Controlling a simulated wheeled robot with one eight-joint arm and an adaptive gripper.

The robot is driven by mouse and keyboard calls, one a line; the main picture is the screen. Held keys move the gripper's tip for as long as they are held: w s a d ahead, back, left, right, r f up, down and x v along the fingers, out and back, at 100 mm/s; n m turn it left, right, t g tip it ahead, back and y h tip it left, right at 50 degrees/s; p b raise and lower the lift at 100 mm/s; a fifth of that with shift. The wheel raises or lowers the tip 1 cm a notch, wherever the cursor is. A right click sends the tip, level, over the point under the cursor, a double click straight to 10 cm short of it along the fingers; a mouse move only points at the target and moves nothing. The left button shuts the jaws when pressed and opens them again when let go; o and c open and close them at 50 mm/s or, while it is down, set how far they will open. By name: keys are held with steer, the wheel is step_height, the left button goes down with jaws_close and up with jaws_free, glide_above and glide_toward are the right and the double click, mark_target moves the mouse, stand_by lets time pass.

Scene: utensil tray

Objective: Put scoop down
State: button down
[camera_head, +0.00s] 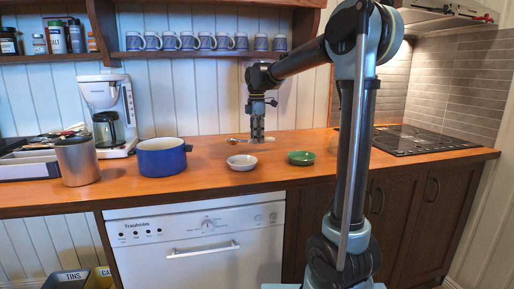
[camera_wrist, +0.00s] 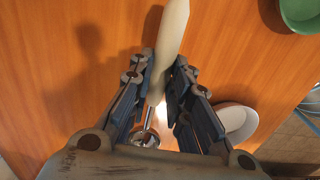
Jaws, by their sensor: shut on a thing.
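The scoop has a pale handle (camera_wrist: 172,32) and a shiny metal bowl (camera_wrist: 146,139) in the wrist view. My gripper (camera_wrist: 158,82) is shut on the handle near where it meets the metal shaft. In the head view my gripper (camera_head: 257,137) points straight down at the back of the wooden counter, and the scoop (camera_head: 238,140) lies level across it, bowl to the left. I cannot tell whether the scoop touches the counter.
A white bowl (camera_head: 242,165) and a green bowl (camera_head: 301,158) stand in front of my gripper. A blue pot (camera_head: 162,168), metal canister (camera_head: 77,171), coffee maker (camera_head: 107,125) and utensil tray (camera_head: 35,171) are further left. The hob (camera_head: 425,141) is right. Bare wood surrounds the scoop.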

steer(key=shift+d+f, duration=0.1)
steer(key=shift+f, duration=1.85)
steer(key=c, duration=1.5)
jaws_free()
step_height(320, 180, up, 12)
steer(key=shift+w+r, duration=0.1)
